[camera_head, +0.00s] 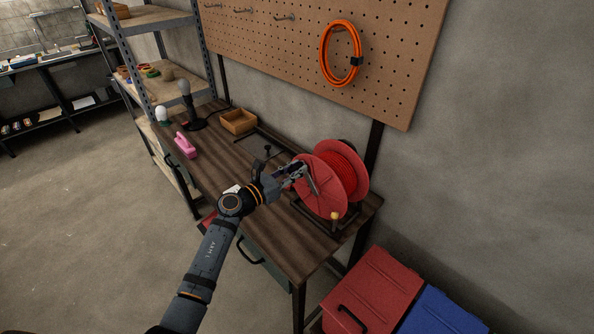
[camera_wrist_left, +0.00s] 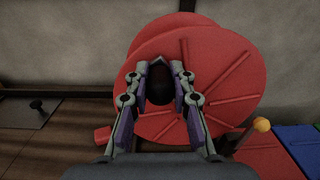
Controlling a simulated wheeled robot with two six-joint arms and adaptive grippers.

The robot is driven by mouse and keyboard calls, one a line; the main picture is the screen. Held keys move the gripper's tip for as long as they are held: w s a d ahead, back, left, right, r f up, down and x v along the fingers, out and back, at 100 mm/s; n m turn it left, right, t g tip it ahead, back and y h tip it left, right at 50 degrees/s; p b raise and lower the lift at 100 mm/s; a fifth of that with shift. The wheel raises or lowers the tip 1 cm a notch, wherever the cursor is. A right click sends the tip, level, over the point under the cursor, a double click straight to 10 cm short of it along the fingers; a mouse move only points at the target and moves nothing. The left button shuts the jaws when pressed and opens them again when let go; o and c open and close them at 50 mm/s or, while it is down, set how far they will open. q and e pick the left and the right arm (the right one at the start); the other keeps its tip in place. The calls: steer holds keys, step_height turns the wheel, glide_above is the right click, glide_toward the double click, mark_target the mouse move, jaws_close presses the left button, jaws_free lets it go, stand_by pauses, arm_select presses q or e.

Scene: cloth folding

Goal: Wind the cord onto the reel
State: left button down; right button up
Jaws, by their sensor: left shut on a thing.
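The red reel (camera_head: 328,199) stands upright in a dark frame at the right end of the wooden workbench. Red cord (camera_head: 350,170) shows wound between its two flanges; I cannot make out a loose end. My left gripper (camera_head: 303,171) is at the reel's near flange. In the left wrist view, its fingers (camera_wrist_left: 161,84) are shut on a dark rounded handle (camera_wrist_left: 159,92) in front of the flange (camera_wrist_left: 222,85). A yellow knob (camera_head: 335,215) sits low beside the reel, apart from the gripper. My right gripper is not in view.
A pink item (camera_head: 185,145), a dark lamp (camera_head: 190,106) and a wooden box (camera_head: 238,121) are on the workbench (camera_head: 310,253). An orange coil (camera_head: 340,54) hangs on the pegboard (camera_head: 408,105). Red (camera_head: 372,287) and blue (camera_head: 440,313) boxes stand in front at right.

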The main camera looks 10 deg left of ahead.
arm_select(q)
steer(key=c, duration=1.1)
jaws_free()
steer(key=v, duration=1.2)
steer(key=shift+a, duration=0.1)
